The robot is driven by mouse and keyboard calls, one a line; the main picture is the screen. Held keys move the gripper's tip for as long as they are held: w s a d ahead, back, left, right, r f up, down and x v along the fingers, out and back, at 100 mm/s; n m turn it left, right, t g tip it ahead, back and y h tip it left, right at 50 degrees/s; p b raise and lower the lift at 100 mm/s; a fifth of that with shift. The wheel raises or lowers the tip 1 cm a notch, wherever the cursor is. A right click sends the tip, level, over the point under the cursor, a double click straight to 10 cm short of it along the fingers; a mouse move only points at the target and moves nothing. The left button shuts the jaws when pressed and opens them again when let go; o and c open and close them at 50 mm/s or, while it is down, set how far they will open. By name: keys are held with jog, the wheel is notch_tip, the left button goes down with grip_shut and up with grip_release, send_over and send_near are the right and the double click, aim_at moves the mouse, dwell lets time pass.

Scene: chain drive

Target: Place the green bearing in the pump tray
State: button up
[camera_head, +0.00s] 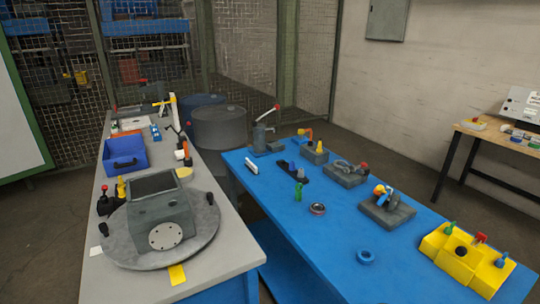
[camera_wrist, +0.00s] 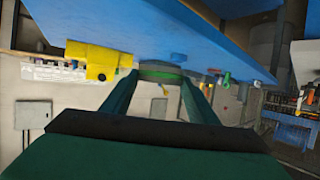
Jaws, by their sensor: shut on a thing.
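In the wrist view, my gripper (camera_wrist: 165,82) is shut on the green bearing (camera_wrist: 163,68), a short round piece with a green rim. The dark green fingers are on either side of it. The wrist view is strongly tilted, with the blue table top at the top of the picture. Neither my gripper nor the held bearing shows clearly in the head view. I cannot tell for sure which item is the pump tray; a small dark tray (camera_head: 283,166) lies on the blue table near a grey pump-like part with a red-tipped lever (camera_head: 262,137).
The grey bench has a blue bin (camera_head: 125,158) and a grey housing (camera_head: 160,215). Table space around the blue ring is clear.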

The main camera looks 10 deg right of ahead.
jog(key=w+a+f+n+t+y, duration=0.1)
jog(key=w+a+f+n+y, duration=0.2)
jog(key=a+f, duration=1.3)
jog(key=w+a+f+n+t+y, duration=0.1)
jog(key=w+a+f+n+y, duration=0.2)
jog(key=a+f, duration=1.3)
jog(key=shift+w+a+n+y, duration=0.3)
jog(key=shift+w+a+y, duration=0.25)
jog(key=shift+w+y, duration=0.15)
jog(key=shift+f, duration=0.1)
